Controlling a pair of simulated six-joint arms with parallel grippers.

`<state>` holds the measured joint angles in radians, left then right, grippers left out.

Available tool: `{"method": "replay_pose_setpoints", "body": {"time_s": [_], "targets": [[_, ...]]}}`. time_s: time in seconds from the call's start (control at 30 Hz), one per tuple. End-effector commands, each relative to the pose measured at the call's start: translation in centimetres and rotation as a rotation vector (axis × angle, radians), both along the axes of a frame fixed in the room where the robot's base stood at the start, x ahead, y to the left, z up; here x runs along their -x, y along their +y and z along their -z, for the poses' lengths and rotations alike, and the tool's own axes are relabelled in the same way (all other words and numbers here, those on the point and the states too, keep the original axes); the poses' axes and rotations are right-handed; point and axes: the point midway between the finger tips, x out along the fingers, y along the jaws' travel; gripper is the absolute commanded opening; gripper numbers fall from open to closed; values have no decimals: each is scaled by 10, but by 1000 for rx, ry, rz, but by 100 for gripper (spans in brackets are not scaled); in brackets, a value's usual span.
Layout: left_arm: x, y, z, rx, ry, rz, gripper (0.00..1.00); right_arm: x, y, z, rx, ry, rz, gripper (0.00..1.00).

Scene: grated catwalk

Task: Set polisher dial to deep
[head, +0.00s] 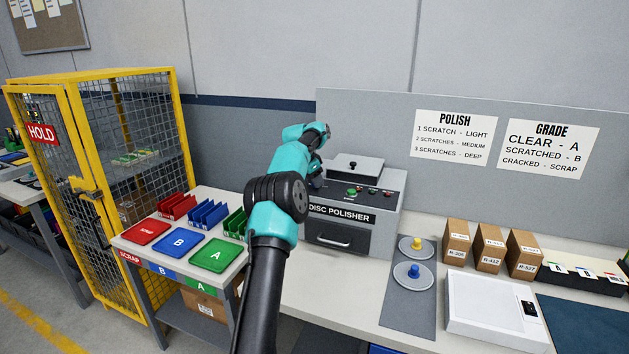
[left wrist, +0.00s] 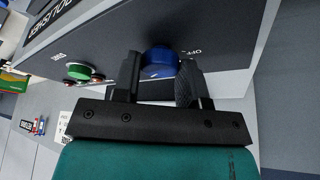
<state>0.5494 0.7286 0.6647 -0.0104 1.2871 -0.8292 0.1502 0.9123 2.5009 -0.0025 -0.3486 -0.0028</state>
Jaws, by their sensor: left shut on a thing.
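The grey disc polisher (head: 375,238) stands on the bench at mid-picture in the head view, with a sloped dark control panel. My left gripper (left wrist: 160,70) is shut on the blue dial (left wrist: 160,58), one finger on each side of it in the left wrist view. An "OFF" label shows just right of the dial; the other dial labels and the pointer cannot be made out. In the head view the left gripper (head: 316,180) is at the panel's left end, and my arm hides the dial. My right gripper is not in view.
A green button (left wrist: 80,71) and small red lights lie beside the dial. The polisher's lid (head: 357,165) is behind the panel. A "POLISH" sign (head: 453,138) lists 3 scratches as deep. Colored trays (head: 180,242) are left; two disc stands (head: 414,272) and boxes (head: 490,248) are right.

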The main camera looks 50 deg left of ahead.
Motion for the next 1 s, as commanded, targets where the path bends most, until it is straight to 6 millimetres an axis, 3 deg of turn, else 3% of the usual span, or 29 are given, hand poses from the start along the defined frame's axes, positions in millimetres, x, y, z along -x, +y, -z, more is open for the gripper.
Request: {"method": "replay_pose_setpoints", "body": {"time_s": [0.3, 0.67, 1.0], "targets": [[0, 0, 0, -1, 0, 0, 64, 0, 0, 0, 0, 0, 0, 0], [3, 2, -5, -1, 0, -3, 64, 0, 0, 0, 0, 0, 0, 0], [35, 17, -50, -2, -3, -22, 64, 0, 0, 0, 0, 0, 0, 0]]}}
